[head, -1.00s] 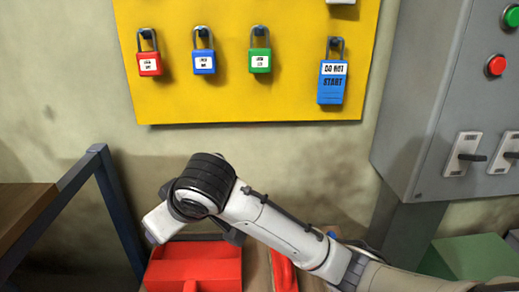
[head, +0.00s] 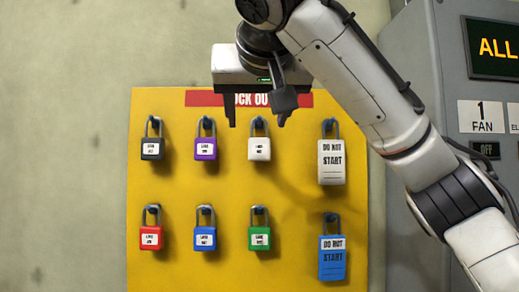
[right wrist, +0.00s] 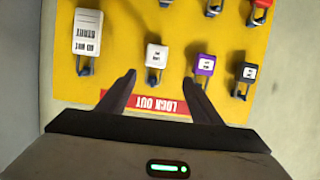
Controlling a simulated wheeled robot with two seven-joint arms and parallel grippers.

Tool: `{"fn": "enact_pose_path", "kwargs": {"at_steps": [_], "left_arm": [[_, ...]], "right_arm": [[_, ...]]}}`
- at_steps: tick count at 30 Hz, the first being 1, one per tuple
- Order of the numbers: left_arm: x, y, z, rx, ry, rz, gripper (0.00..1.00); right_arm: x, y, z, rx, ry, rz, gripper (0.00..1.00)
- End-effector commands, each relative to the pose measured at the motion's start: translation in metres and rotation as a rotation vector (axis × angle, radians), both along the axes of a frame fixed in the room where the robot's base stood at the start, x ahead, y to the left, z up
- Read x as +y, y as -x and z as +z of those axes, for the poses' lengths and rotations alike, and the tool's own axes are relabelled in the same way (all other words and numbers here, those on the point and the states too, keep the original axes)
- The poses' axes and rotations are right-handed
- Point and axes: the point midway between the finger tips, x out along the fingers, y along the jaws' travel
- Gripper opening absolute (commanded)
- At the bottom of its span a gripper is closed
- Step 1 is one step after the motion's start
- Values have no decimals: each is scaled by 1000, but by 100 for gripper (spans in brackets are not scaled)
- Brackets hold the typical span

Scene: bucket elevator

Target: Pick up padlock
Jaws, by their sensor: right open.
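Several padlocks hang on hooks on a yellow lockout board (head: 345,105). The top row has a black padlock (head: 152,149), a purple padlock (head: 206,148) and a white padlock (head: 260,149). The lower row has a red padlock (head: 151,238), a blue padlock (head: 205,238) and a green padlock (head: 259,238). My right gripper (head: 258,122) is open and empty, at the board's top above the purple and white padlocks. In the right wrist view, the white padlock (right wrist: 157,56) and purple padlock (right wrist: 204,65) lie beyond the spread fingers (right wrist: 160,82). My left gripper is out of view.
A red LOCK OUT sign (head: 205,98) tops the board. A grey control cabinet (head: 425,40) stands at the right. The wall left of the board is clear.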

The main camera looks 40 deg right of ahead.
Motion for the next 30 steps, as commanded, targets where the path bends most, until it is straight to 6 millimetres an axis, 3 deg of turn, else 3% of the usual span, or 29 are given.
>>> {"fn": "enact_pose_path", "kwargs": {"at_steps": [5, 12, 23, 30], "left_arm": [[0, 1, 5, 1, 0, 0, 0], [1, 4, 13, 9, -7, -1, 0], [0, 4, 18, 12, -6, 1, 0], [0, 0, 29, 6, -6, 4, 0]], "right_arm": [[-10, 0, 7, -14, -16, -17, 59], [-22, -24, -1, -13, -13, -13, 59], [-32, -37, -8, -16, -12, -14, 59], [-47, -56, -25, -13, -14, -18, 59]]}}
